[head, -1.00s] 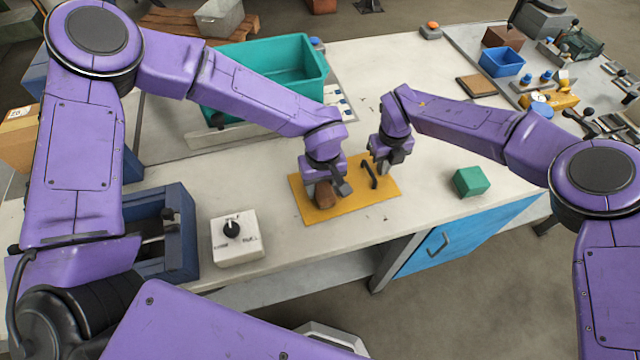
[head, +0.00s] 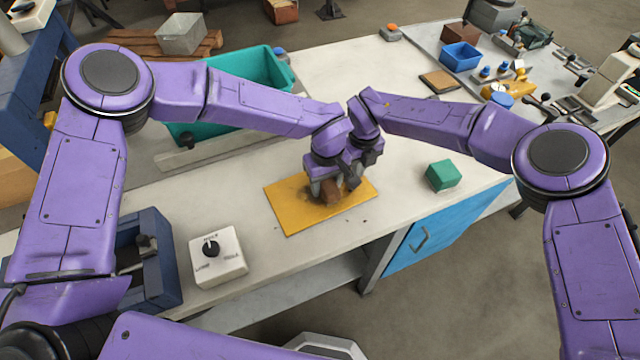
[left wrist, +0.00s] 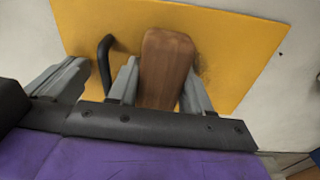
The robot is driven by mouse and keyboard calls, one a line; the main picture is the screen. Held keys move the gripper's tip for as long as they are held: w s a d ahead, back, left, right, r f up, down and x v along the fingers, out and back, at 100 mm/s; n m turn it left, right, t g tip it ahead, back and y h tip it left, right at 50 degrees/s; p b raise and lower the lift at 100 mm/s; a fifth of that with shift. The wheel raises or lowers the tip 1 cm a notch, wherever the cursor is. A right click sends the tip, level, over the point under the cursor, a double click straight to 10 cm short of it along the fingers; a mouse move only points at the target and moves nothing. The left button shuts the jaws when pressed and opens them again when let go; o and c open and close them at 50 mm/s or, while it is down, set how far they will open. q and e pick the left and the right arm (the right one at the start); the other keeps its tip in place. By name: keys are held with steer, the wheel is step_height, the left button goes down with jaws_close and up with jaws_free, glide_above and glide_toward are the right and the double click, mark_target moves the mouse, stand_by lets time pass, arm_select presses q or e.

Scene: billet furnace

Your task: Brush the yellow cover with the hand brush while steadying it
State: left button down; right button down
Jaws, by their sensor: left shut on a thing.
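The flat yellow cover (head: 288,208) lies on the bench near its front edge. My left gripper (head: 330,186) is shut on the brown hand brush (head: 332,196), low over the middle of the cover. The left wrist view shows the brush (left wrist: 166,62) between two grey fingers, with a dark smudge on the cover (left wrist: 235,55) beside it. A black handle (left wrist: 105,62) stands on the cover to the left of the brush there. My right gripper (head: 354,180) is close against the left one, by that handle. Its fingertips are largely hidden, so its grip cannot be told.
A green block (head: 443,175) sits right of the cover. A white box with a black knob (head: 216,258) and a blue vise-like fixture (head: 150,262) stand at the left. A teal bin (head: 260,72) is behind my left arm. The bench right of the bin is clear.

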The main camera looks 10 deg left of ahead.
mark_target(296, 200)
arm_select(q)
steer(key=shift+s+a+f, duration=0.1)
steer(key=shift+s+a, duration=1.1)
steer(key=shift+a, duration=0.3)
steer(key=shift+s+a, duration=1.15)
steer(key=shift+a, duration=0.3)
arm_select(e)
steer(key=shift+s+f, duration=0.25)
steer(key=shift+f, duration=0.05)
arm_select(q)
steer(key=shift+w+a, duration=0.4)
steer(key=shift+w, duration=0.3)
steer(key=shift+w+d, duration=0.7)
steer(key=shift+d, duration=0.25)
steer(key=shift+w+d, duration=0.65)
steer(key=shift+d, duration=0.25)
steer(key=shift+w+d, duration=0.85)
steer(key=shift+d, duration=0.25)
steer(key=shift+s+a, duration=0.6)
steer(key=shift+a, duration=0.2)
steer(key=shift+s+a, duration=0.6)
steer(key=shift+a, duration=0.15)
arm_select(e)
steer(key=shift+r, duration=0.1)
arm_select(q)
steer(key=shift+s+a+f, duration=0.1)
steer(key=shift+s+a, duration=1.1)
steer(key=shift+a, duration=0.25)
arm_select(e)
steer(key=shift+w, duration=0.1)
